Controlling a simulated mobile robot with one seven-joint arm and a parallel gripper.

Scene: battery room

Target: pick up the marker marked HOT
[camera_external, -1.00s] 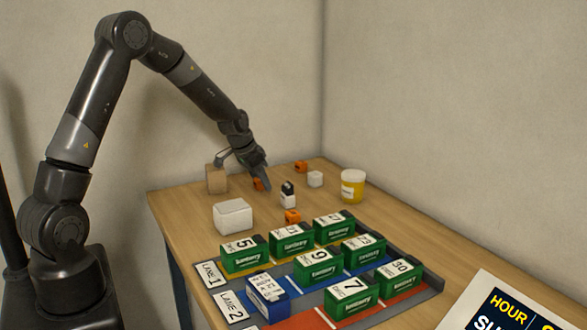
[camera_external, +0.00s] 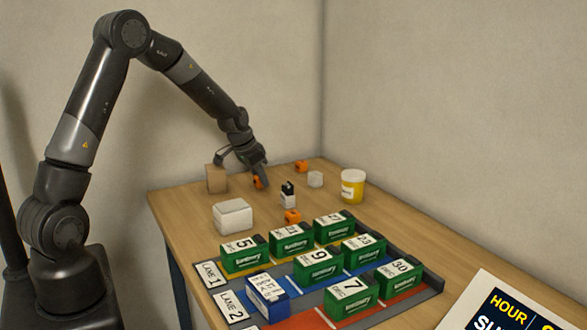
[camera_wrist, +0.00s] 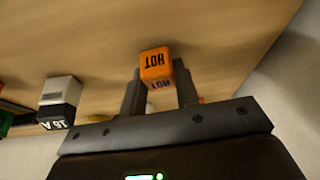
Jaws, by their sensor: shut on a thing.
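The orange marker marked HOT (camera_wrist: 155,64) is between the two fingers of my gripper (camera_wrist: 158,92) in the wrist view, with its lettering toward the camera. My gripper is shut on it. In the external view my gripper (camera_external: 248,170) is low at the far left of the table, and the orange marker (camera_external: 258,182) shows beside its fingers. I cannot tell whether the marker touches the table. Two other orange blocks stand on the table, one at the back (camera_external: 301,166) and one nearer the middle (camera_external: 292,217); their lettering is too small to read.
A brown box (camera_external: 216,179) stands just left of my gripper. A white box (camera_external: 232,216), a black-and-white block (camera_external: 287,195), a small white block (camera_external: 315,179) and a yellow tub (camera_external: 352,186) stand around. Several green batteries fill the lane tray (camera_external: 308,296) in front.

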